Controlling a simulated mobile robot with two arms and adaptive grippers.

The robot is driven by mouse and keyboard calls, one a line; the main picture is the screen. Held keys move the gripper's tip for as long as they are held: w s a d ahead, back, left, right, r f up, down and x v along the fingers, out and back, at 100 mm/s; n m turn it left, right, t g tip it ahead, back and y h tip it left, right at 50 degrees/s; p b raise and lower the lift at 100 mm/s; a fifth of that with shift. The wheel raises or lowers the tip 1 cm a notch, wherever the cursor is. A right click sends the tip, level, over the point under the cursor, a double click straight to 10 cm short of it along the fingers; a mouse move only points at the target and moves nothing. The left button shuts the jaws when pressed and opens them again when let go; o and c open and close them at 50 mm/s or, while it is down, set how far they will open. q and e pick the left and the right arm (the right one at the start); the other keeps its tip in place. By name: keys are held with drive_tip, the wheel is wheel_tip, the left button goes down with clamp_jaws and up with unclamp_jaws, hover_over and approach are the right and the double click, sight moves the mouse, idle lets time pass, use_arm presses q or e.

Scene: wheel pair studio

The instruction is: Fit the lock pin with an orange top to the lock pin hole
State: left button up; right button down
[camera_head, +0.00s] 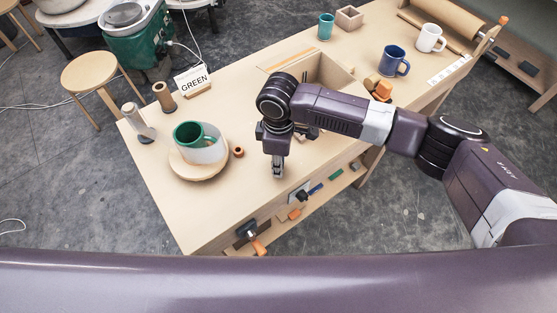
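An orange-handled piece (258,246) with a dark head sits at the table's front left edge; it could be the lock pin, but I cannot tell for sure. A small brown round piece (238,152) with a dark centre stands on the table just right of the round wooden board; I cannot tell whether it is the lock pin hole. My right gripper (277,172) points down near the table's front edge, right of the brown piece and apart from it. Its fingers look close together, and whether they hold anything is unclear. My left gripper is out of view.
A green and white cup (208,151) stands on a round wooden board (190,174). The table's front left is clear.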

drive_tip(key=shift+w+a+r, duration=0.1)
drive_tip(key=shift+w+r, duration=0.3)
drive_tip(key=shift+r, duration=0.4)
drive_tip(key=shift+s+r+p, duration=0.4)
drive_tip(key=shift+s+p, duration=0.05)
drive_tip(key=shift+p, duration=0.2)
drive_tip(key=shift+w+r+p, duration=0.1)
drive_tip(key=shift+w+p, duration=0.05)
drive_tip(key=shift+p, duration=0.3)
drive_tip(key=shift+r, duration=0.25)
drive_tip(key=shift+f, duration=0.1)
drive_tip(key=shift+p, duration=0.3)
wheel_tip(320, 180, up, 2)
drive_tip(key=shift+p, duration=1.05)
